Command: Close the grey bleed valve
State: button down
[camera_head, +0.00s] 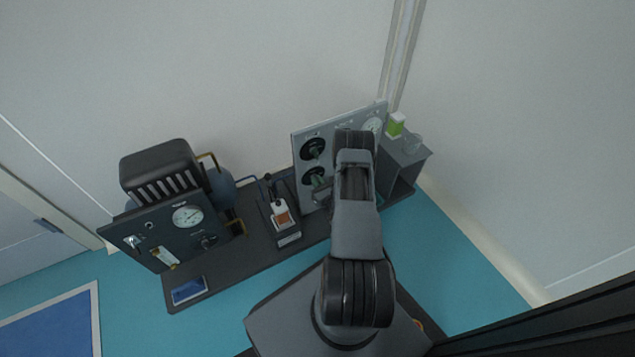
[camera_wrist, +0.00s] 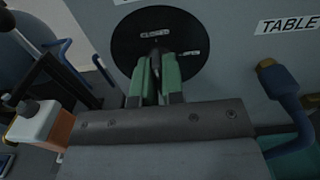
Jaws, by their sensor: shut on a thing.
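The bleed valve is a dark grey handle (camera_wrist: 156,44) on a round black dial (camera_wrist: 188,37) in the wrist view. My gripper (camera_wrist: 155,62) has green fingers, and they are shut on this handle from below. A small label at the handle's left seems to read "CLOSED"; the one at its right is too small to read surely. In the head view my gripper (camera_head: 319,182) is at the lower black dial of the light grey panel (camera_head: 299,150), partly covered by my arm. The handle's exact angle is mostly hidden by the fingers.
An upper black dial (camera_head: 313,148) sits above the lower one. A blue lever with a brass tip (camera_wrist: 284,88) is right of my gripper, near a "TABLE" label (camera_wrist: 288,24). A dark gauge panel (camera_head: 160,233) and an orange-and-white device (camera_head: 281,215) stand at the left.

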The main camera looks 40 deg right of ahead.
jog(key=shift+a+f, duration=0.1)
jog(key=c, duration=1.2)
grip_release()
jog(key=shift+c, duration=0.2)
jog(key=s+a+p, duration=0.1)
jog(key=s+p, duration=0.3)
jog(key=s, duration=0.9)
jog(key=shift+s+a, duration=0.35)
